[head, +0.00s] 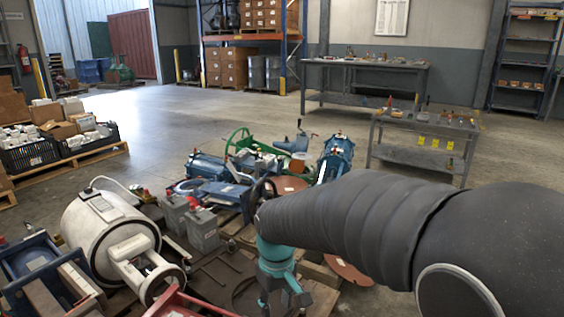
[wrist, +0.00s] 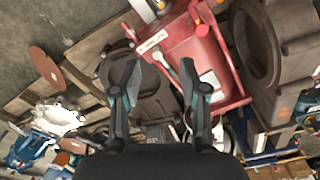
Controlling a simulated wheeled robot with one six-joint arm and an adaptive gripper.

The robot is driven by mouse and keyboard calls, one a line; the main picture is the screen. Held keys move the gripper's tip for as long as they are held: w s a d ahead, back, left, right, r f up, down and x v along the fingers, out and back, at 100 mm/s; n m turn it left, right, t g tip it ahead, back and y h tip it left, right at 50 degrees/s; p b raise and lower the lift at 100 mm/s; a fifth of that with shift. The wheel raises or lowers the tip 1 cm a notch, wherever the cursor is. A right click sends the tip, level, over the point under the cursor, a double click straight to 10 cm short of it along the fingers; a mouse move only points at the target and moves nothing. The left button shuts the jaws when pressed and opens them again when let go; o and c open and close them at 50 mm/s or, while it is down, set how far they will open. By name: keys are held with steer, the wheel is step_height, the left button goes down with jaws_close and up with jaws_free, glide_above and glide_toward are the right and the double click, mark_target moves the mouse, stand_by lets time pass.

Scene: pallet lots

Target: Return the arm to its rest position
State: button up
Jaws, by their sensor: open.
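My arm reaches in from the right of the head view, in a dark ribbed sleeve, and covers part of the pallet lot. My gripper (head: 284,297) hangs down at its end, low over the pallets, with its teal body above the fingers. In the wrist view my gripper (wrist: 160,85) shows two dark fingers spread apart with nothing between them.
A white cylindrical tank (head: 105,232), grey boxes (head: 203,230), blue motors (head: 337,155) and a green wheel (head: 238,143) crowd the pallets. A grey work table (head: 420,155) stands behind my arm. Black crates (head: 30,155) stand at left. Open floor lies beyond the lot.

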steer(key=s+d+r+m+t+p, duration=0.3)
steer(key=s+d+r+m+t, duration=0.2)
steer(key=s+d+r, duration=0.8)
steer(key=shift+s+d+r+m, duration=0.25)
steer(key=shift+s+d+m, duration=0.95)
steer(key=shift+d, duration=0.8)
steer(key=shift+s, duration=0.15)
